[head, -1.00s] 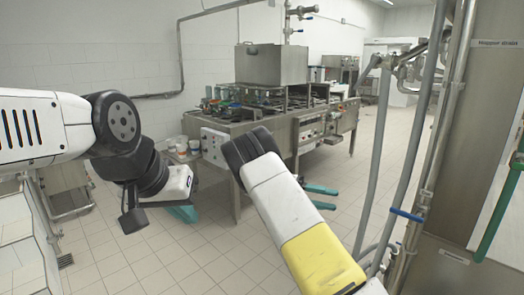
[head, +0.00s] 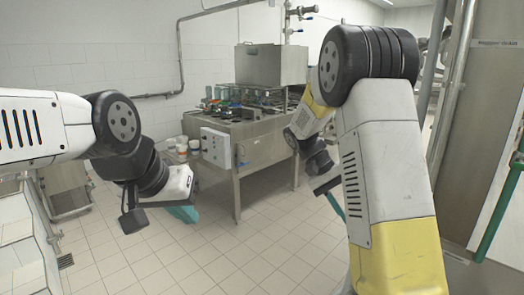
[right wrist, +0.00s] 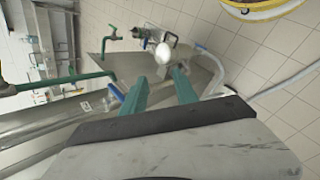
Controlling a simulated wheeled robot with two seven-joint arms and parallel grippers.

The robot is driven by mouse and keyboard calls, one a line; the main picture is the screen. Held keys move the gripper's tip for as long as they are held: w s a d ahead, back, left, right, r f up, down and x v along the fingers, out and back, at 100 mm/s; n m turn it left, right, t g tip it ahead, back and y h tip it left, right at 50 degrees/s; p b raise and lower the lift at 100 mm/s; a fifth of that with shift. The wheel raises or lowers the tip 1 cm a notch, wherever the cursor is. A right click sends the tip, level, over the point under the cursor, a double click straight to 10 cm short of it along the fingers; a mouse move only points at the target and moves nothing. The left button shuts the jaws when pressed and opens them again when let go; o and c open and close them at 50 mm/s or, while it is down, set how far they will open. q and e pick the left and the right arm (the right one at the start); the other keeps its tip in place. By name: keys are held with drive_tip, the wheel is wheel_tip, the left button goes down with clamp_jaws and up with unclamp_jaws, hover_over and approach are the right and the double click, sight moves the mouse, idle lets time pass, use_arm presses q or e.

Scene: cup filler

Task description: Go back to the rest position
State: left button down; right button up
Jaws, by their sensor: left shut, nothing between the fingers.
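My left gripper (head: 184,213) hangs low over the tiled floor in the left of the head view. Its teal fingers are shut with nothing between them. My right gripper (head: 337,207) is mostly hidden behind my right arm in the head view; only a teal finger shows. In the right wrist view, the right gripper's (right wrist: 160,84) two teal fingers stand apart with no object seen held between them.
The steel cup filler (head: 262,140) stands ahead with a control box (head: 216,147). White buckets (head: 177,149) stand at its left. A steel cabinet (head: 488,140) with a green pipe (head: 500,205) is close at the right. The right wrist view shows green valve handles (right wrist: 110,40) nearby.

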drive_tip(key=s+a+r+n+t+y, duration=0.1)
drive_tip(key=s+a+r+t+y, duration=0.3)
drive_tip(key=s, duration=0.3)
drive_tip(key=s+a+r+n+t+y, duration=0.1)
drive_tip(key=s+a+r+t+y, duration=0.4)
drive_tip(key=s+r+t, duration=0.1)
drive_tip(key=shift+s+a+n+t, duration=0.2)
drive_tip(key=shift+s+n+t, duration=0.25)
drive_tip(key=shift+s, duration=0.8)
drive_tip(key=shift+d, duration=0.1)
